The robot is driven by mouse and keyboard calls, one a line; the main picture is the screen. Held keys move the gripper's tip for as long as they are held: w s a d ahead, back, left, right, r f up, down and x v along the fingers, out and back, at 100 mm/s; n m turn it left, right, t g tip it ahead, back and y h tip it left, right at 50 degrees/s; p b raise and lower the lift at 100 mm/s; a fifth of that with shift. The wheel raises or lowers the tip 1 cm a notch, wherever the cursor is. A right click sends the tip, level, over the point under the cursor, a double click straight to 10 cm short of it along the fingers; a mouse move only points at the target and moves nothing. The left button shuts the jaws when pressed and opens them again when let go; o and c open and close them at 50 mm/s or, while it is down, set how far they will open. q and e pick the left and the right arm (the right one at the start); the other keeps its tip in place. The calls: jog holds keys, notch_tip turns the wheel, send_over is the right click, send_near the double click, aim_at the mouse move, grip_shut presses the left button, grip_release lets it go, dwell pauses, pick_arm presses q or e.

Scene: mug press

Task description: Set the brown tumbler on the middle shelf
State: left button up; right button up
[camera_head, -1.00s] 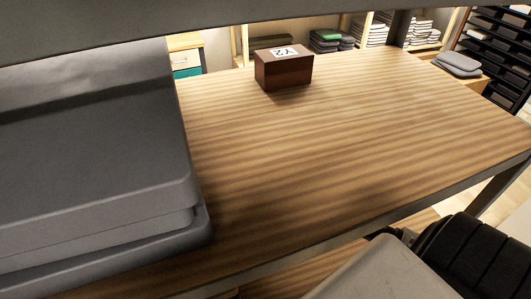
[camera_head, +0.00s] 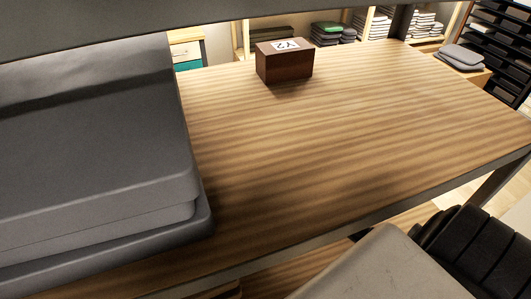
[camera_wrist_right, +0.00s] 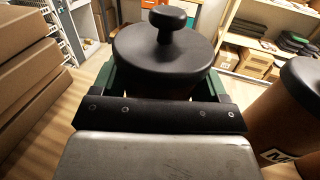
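My right gripper (camera_wrist_right: 160,85) has green fingers on either side of a round black-lidded container (camera_wrist_right: 165,52) with a knob on top. The fingers appear closed against its sides; its body is hidden, so I cannot tell its colour. A brown cylinder (camera_wrist_right: 280,115) with a dark top and a white label stands at the right edge of the wrist view, partly cut off. A wooden shelf board (camera_head: 330,130) fills the head view, with a grey board above and another wooden board below. My left gripper is not in view.
A brown box (camera_head: 285,63) with a white label sits at the shelf's back. A large grey stacked form (camera_head: 95,150) covers its left side. The middle and right of the board are clear. My right arm is beyond the front edge, bottom right.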

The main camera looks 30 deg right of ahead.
jog(key=o, duration=0.4)
jog(key=shift+c, duration=0.2)
jog(key=shift+r, duration=0.1)
jog(key=s+b, duration=0.3)
jog(key=s, duration=0.9)
jog(key=shift+d, duration=0.15)
